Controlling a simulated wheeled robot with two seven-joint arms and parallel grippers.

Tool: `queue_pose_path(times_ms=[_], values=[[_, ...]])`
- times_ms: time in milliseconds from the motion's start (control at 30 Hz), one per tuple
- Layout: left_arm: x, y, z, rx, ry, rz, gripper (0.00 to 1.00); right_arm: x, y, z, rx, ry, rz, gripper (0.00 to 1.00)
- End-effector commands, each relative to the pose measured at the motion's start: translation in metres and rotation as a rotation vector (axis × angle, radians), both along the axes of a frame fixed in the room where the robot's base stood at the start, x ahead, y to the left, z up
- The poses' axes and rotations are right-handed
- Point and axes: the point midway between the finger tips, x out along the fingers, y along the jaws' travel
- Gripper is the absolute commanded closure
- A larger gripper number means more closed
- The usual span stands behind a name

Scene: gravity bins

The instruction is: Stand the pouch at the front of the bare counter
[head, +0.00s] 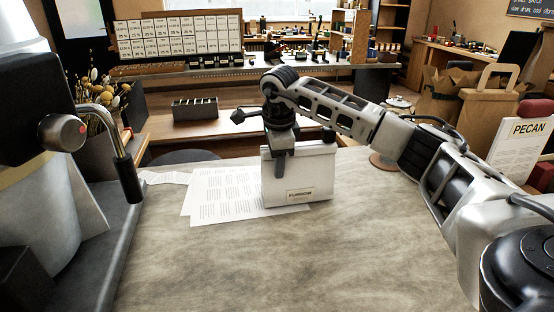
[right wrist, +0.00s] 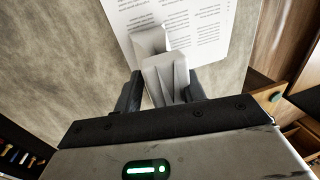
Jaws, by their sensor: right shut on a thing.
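The pouch (head: 305,172) is white with a small printed label low on its front. It is upright at the far middle of the counter (head: 230,262), in front of the loose papers. My right gripper (head: 280,150) is above it and shut on its top edge, left of the middle. In the right wrist view the pouch (right wrist: 166,76) is between the two dark fingers (right wrist: 163,92). I cannot tell whether its base touches the counter. My left gripper is not in view.
Printed papers (head: 215,195) lie flat behind and left of the pouch. A machine with a metal spout (head: 105,115) stands at the left. A sign reading PECAN (head: 522,150) and paper bags (head: 485,110) are at the right. The near middle of the counter is clear.

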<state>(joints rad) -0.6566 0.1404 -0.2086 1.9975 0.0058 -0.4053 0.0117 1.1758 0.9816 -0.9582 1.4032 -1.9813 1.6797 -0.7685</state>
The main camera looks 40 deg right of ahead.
Motion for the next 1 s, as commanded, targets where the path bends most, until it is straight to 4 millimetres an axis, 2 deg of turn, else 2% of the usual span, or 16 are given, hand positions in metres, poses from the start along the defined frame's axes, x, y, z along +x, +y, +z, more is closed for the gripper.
queue_pose_path(times_ms=[433, 467, 533, 567, 1000], values=[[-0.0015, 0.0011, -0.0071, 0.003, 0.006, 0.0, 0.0, 0.0003, -0.0004, -0.006, -0.001, -0.002, -0.001, 1.0], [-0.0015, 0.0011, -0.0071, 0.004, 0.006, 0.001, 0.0, 0.0003, -0.0005, -0.0059, 0.0, -0.003, -0.001, 0.57], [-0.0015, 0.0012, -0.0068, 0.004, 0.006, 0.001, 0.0, 0.0003, -0.0004, -0.0056, 0.0, -0.002, -0.001, 0.38], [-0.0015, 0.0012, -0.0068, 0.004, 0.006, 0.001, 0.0, 0.0003, -0.0003, -0.0056, -0.001, -0.002, -0.001, 0.34], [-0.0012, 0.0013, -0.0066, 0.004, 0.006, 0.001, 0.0, -0.0001, 0.0, -0.0071, 0.0, 0.001, 0.0, 0.34]])
